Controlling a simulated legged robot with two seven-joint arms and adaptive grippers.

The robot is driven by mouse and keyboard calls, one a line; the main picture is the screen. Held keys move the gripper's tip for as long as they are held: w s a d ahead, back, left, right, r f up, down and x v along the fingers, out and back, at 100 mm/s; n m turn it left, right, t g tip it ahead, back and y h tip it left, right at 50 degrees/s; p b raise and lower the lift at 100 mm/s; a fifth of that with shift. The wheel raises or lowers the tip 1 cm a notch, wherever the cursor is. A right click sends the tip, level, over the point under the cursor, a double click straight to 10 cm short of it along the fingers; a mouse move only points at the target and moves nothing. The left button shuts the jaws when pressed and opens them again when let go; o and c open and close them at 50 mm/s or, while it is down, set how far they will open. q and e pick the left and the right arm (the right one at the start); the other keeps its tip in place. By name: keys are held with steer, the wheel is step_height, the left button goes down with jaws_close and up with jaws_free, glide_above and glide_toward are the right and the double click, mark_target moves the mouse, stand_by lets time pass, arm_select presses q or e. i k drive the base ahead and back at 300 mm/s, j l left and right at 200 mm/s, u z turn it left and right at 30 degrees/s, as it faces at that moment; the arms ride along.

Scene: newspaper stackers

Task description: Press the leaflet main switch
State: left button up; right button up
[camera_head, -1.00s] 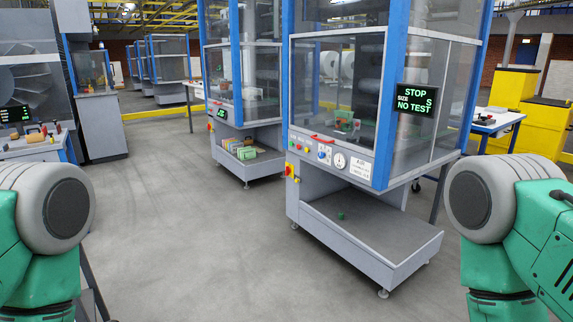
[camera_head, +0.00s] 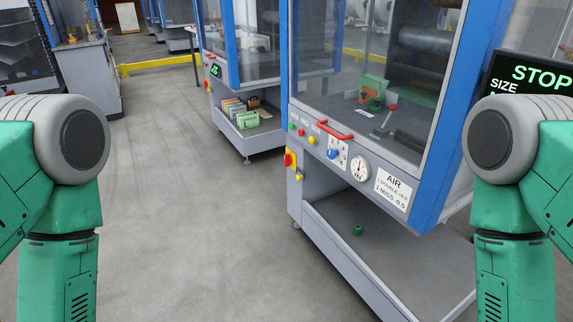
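The nearer stacker machine (camera_head: 325,185) stands right of centre, with a grey control panel on its front. A red rotary switch on a yellow plate (camera_head: 290,160) sits at the panel's left corner. Small coloured buttons (camera_head: 302,132), a blue knob (camera_head: 333,153) and a round gauge (camera_head: 358,168) are along the panel. I cannot read which control is labelled as the leaflet main switch. Both of my arms show at the left and right edges, apart from the machine. Neither gripper is in view.
A red handle (camera_head: 334,132) is on the machine's clear door. A small green object (camera_head: 357,230) lies on the machine's lower shelf (camera_head: 390,260). A STOP display (camera_head: 530,80) is at the right. A second stacker (camera_head: 240,100) stands behind. The floor (camera_head: 190,220) at left is clear.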

mark_target(288, 159)
steer(key=z, duration=0.5)
steer(key=i+j+z, duration=0.4)
steer(key=j+z, duration=0.25)
steer(key=i+j+z, duration=0.1)
steer(key=j+z, duration=0.2)
steer(key=i+j+z, duration=0.1)
steer(key=j+z, duration=0.2)
steer(key=j, duration=0.2)
steer(key=i+j, duration=0.1)
steer(key=j, duration=0.5)
steer(key=i+j, duration=0.1)
steer(key=j, duration=0.5)
steer(key=j+z, duration=0.1)
steer(key=j, duration=0.5)
steer(key=i, duration=0.05)
